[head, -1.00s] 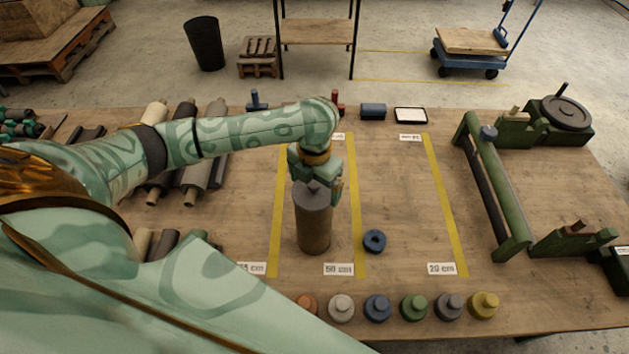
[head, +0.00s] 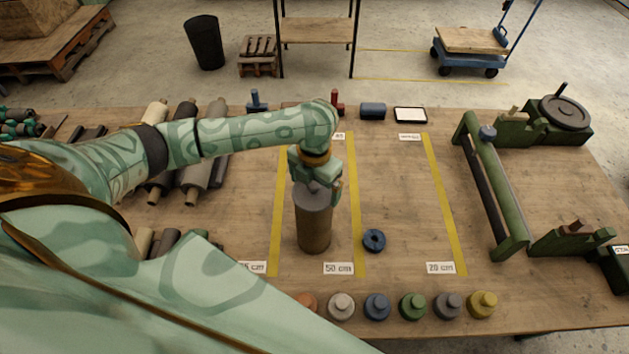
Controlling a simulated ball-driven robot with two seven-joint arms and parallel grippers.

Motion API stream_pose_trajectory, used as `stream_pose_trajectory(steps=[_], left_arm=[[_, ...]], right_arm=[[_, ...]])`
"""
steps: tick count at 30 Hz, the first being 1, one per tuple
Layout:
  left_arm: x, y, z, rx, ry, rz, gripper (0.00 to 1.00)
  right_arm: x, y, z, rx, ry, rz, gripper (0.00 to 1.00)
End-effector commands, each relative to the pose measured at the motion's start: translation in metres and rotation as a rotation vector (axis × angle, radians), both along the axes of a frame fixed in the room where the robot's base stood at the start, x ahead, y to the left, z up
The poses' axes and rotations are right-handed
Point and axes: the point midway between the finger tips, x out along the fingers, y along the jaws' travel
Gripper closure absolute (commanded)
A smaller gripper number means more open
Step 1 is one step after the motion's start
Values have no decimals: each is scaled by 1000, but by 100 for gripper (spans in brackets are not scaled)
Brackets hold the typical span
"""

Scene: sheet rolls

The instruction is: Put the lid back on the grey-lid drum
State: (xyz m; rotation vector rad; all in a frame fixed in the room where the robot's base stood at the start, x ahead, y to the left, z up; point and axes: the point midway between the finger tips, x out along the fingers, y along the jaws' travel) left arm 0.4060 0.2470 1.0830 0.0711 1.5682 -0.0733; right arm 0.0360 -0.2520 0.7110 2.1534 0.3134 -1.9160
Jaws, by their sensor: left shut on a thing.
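The drum (head: 314,234) is a brown upright cylinder on the table, left of the middle yellow strip. Its grey lid (head: 312,200) is at the drum's top, level and lined up with it. I cannot tell whether the lid is fully seated, as no clear gap shows. My left gripper (head: 318,184) points down from above and is shut on the lid, at its top knob, which the fingers partly hide. My right gripper is out of view.
A blue ring (head: 374,240) lies right of the drum. Several coloured knobbed pieces (head: 377,307) line the front edge. Rolls (head: 196,174) lie at left, and a green roller frame (head: 492,190) stands at right. The table between the right-hand yellow strips is mostly clear.

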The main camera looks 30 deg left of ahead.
Motion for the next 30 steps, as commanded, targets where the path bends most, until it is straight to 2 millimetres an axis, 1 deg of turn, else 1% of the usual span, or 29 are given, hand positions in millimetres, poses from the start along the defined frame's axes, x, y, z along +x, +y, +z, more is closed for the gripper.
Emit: stream_pose_trajectory(steps=[10,22,30], left_arm=[[0,0,0,0,0,0,28],[-1,-1,0,-1,1,0,28],[0,0,-1,0,1,-1,28]], right_arm=[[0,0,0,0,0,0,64],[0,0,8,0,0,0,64],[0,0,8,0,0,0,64]])
